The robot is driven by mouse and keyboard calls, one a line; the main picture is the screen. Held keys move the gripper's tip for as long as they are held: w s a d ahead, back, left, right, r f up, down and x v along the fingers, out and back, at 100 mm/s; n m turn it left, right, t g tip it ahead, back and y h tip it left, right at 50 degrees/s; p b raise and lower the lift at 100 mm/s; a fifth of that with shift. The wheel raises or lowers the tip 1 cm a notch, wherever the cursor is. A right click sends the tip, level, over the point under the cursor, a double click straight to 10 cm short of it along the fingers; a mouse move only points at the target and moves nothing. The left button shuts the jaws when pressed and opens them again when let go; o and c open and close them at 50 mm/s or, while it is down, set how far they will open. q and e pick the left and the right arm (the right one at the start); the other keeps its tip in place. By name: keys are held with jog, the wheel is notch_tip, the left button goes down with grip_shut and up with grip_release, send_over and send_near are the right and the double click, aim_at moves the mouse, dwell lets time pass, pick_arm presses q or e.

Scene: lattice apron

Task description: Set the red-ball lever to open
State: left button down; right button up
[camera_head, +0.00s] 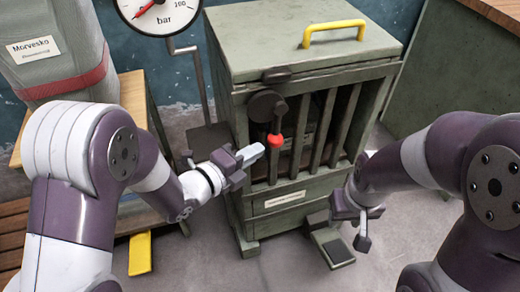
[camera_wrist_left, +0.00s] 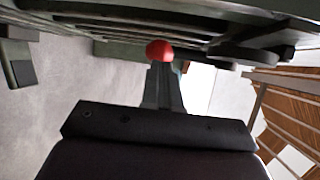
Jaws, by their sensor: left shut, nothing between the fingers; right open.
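The red-ball lever (camera_head: 276,126) hangs from a dark round hub (camera_head: 267,105) on the front left of a green slatted cabinet (camera_head: 375,67). Its arm points down, with the red ball (camera_head: 275,141) at the lower end. My left gripper (camera_head: 258,151) is shut and empty, its tips just left of and slightly below the ball. In the left wrist view the red ball (camera_wrist_left: 160,50) shows right at the tips of the shut fingers (camera_wrist_left: 163,85); I cannot tell whether they touch. My right gripper (camera_head: 363,228) is open and empty, low in front of the cabinet's right side.
A yellow handle (camera_head: 333,32) tops the cabinet. A pedal-like grey block (camera_head: 331,246) sits on the floor by its front. A pressure gauge (camera_head: 158,12) hangs behind. A yellow piece (camera_head: 140,254) lies at left.

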aim_at(271, 143)
pick_arm(q)
jog(key=shift+x, duration=1.3)
jog(key=b, duration=0.2)
jog(key=d+b, duration=0.1)
jog(key=b, duration=0.1)
jog(key=shift+w+f+n+t+h, duration=0.25)
jog(key=shift+f+n+t+h, duration=0.05)
jog(key=shift+t+h, duration=0.1)
jog(key=shift+r, duration=0.25)
